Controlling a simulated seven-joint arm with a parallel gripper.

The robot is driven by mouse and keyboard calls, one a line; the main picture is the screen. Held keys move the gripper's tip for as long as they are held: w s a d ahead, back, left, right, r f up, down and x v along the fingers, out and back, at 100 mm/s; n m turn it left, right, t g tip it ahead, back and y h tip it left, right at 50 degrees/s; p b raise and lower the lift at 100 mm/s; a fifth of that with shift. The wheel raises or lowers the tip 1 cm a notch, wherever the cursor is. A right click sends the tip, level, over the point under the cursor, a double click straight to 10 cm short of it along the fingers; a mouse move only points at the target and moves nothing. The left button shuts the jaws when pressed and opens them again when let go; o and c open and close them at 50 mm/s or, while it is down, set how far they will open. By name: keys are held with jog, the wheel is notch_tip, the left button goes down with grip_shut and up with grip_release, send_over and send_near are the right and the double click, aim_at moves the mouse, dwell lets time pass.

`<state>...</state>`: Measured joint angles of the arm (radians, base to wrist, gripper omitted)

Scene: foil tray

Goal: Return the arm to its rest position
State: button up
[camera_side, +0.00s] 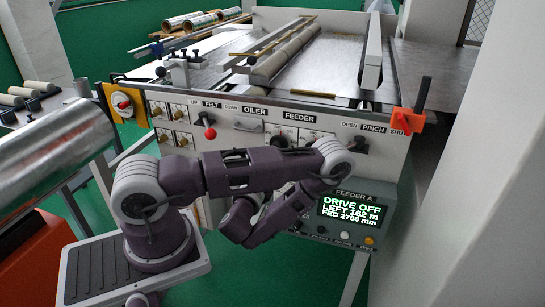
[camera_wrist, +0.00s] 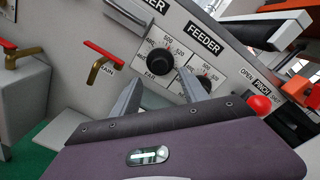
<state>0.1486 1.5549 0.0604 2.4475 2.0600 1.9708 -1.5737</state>
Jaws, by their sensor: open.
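My gripper (camera_wrist: 161,77) is open in the wrist view, with its two grey fingers apart and nothing held between them. The fingers point at the machine's front panel (camera_wrist: 140,40). A black dial knob (camera_wrist: 160,62) under the FEEDER label shows just beyond them; contact is not visible. A second dial (camera_wrist: 206,83) is partly hidden by the right finger. In the side view my arm is bent in front of the panel (camera_side: 230,112), and the fingers cannot be made out behind its links.
The wrist view shows a red-handled tap (camera_wrist: 102,62) at left and a red ball knob (camera_wrist: 260,105) at right. In the side view, the feeder display (camera_side: 350,210) reads DRIVE OFF, and a large metal roll (camera_side: 50,150) stands left. An orange bracket (camera_side: 408,120) sits at the panel's right end.

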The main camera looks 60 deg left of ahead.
jog(key=s+a+r+n+g+y, duration=0.1)
jog(key=s+r+n+g+y, duration=0.25)
jog(key=r, duration=0.35)
jog(key=s+a+r+n+g+y, duration=0.2)
jog(key=r+n+g+y, duration=0.15)
jog(key=r, duration=0.35)
jog(key=s+d+r+n+g+h, duration=0.2)
jog(key=s+n+g+h, duration=0.1)
jog(key=s+n+g, duration=0.3)
jog(key=s+d+r+n+g+h, duration=0.2)
jog(key=s+n+g+h, duration=0.15)
jog(key=s+g, duration=0.4)
jog(key=s+d+f+n+t+h, duration=0.25)
jog(key=d+t+h, duration=0.55)
jog(key=d, duration=0.5)
jog(key=w+d+r+m+t+h, duration=0.1)
jog(key=w+d+r+t+h, duration=0.4)
jog(key=d, duration=0.4)
jog(key=shift+r+t, duration=0.35)
jog(key=shift+r, duration=0.05)
